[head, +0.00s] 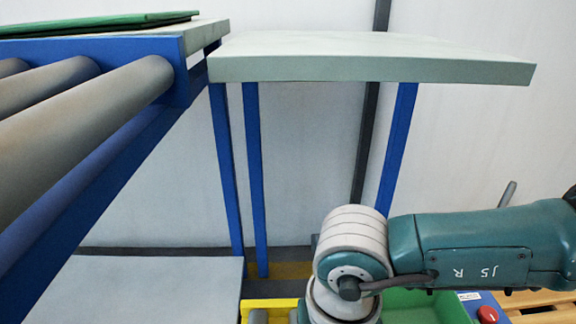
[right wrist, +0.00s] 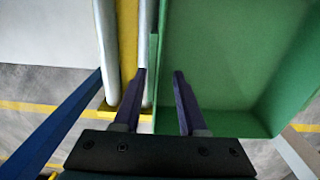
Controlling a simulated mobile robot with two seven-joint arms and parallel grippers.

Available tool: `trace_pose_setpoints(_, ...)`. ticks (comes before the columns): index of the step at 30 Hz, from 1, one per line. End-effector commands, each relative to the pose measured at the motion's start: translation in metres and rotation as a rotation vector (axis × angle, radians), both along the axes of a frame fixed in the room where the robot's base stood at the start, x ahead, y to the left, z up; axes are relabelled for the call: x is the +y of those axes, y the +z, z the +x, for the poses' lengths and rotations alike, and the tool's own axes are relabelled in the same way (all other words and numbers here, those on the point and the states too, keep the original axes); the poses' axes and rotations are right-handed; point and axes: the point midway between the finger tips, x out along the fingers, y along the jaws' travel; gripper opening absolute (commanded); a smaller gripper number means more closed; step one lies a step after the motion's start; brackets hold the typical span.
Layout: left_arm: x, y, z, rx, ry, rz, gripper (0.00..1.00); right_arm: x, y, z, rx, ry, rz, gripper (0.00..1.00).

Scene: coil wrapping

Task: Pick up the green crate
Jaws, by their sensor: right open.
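The green crate (head: 435,306) shows at the bottom of the head view, partly hidden behind my right arm and cut off by the frame edge. In the right wrist view the green crate (right wrist: 228,62) fills the right half, and I look down into it; it looks empty where it shows. My right gripper (right wrist: 160,75) is open. Its fingers appear on either side of the crate's left wall, one outside and one over the inside. I cannot tell how deep they reach or whether they touch it. My left gripper is not in view.
A yellow frame with grey rollers (right wrist: 103,40) runs beside the crate. A pale table (head: 370,58) on blue legs stands behind. A roller conveyor (head: 80,95) fills the left, with a flat green item (head: 100,23) beyond. A red button (head: 487,314) and wooden slats (head: 540,301) sit at lower right.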

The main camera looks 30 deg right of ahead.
Motion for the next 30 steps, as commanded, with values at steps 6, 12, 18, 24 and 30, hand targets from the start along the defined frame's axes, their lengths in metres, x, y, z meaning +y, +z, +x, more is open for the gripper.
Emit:
trace_pose_setpoints(6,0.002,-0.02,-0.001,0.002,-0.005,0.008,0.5,0.002,-0.025,0.0,-0.001,0.001,0.001,0.41)
trace_pose_setpoints(12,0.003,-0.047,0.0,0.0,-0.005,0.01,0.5,0.005,-0.058,-0.001,-0.001,0.0,0.0,0.41)
trace_pose_setpoints(18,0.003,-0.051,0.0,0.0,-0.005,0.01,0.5,0.005,-0.065,-0.001,-0.002,0.001,0.001,0.41)
trace_pose_setpoints(24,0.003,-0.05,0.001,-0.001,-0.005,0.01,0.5,0.005,-0.064,-0.001,-0.002,0.001,0.001,0.32)
trace_pose_setpoints(30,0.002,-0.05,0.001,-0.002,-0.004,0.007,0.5,0.005,-0.064,-0.001,-0.002,0.001,0.001,0.1)
